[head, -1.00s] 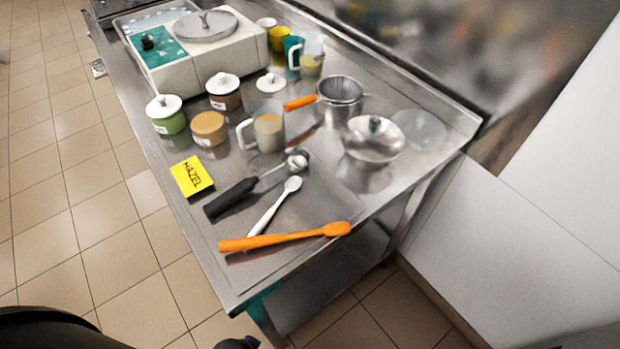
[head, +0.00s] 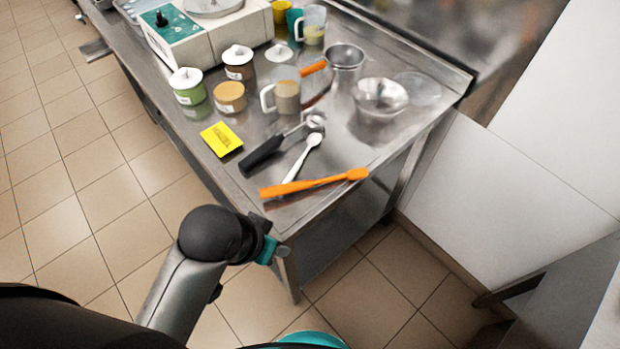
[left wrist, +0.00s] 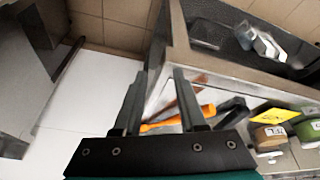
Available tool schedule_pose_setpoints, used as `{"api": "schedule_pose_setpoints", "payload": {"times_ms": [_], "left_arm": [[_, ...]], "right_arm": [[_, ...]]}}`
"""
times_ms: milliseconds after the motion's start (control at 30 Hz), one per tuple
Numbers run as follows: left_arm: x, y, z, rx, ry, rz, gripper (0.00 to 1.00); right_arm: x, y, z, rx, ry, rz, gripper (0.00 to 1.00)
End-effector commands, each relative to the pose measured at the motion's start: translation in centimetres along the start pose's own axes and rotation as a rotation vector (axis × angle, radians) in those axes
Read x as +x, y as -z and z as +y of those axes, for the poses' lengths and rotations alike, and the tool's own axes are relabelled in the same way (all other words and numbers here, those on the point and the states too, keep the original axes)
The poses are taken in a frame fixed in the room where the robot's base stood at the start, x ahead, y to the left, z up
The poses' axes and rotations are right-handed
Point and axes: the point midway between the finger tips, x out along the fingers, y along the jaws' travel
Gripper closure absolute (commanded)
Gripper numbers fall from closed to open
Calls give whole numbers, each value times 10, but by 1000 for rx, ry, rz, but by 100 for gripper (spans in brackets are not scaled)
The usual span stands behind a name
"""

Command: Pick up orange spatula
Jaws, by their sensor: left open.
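The orange spatula (head: 315,185) lies flat across the near corner of the steel table (head: 345,210), its broader end to the right. In the left wrist view the orange spatula (left wrist: 180,119) shows partly behind a finger. My left gripper (left wrist: 159,80) is open, with nothing between its fingers, and is apart from the spatula. In the head view my left arm reaches beside the table's near corner, below the spatula's left end; its fingers are not clear there. My right gripper is not in view.
A white spoon (head: 302,158) and a black-handled scoop (head: 278,150) lie just behind the spatula. The tiled floor left of the table is clear.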

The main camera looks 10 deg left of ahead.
Motion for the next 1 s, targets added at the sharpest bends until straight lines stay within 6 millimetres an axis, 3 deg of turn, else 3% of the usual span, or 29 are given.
{"api": "schedule_pose_setpoints", "payload": {"times_ms": [33, 300, 533, 767, 1000], "left_arm": [[-1, 15, 8, 35, -26, 17, 59], [-8, 82, 56, 265, -180, 59, 59], [-22, 121, 79, 496, -240, 17, 59], [-38, 146, 69, 682, -212, -91, 59], [-62, 168, 30, 778, -124, -236, 59]], "right_arm": [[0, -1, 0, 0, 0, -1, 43], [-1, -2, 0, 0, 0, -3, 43], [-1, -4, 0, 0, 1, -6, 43], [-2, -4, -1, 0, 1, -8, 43], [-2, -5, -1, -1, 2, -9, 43]]}}
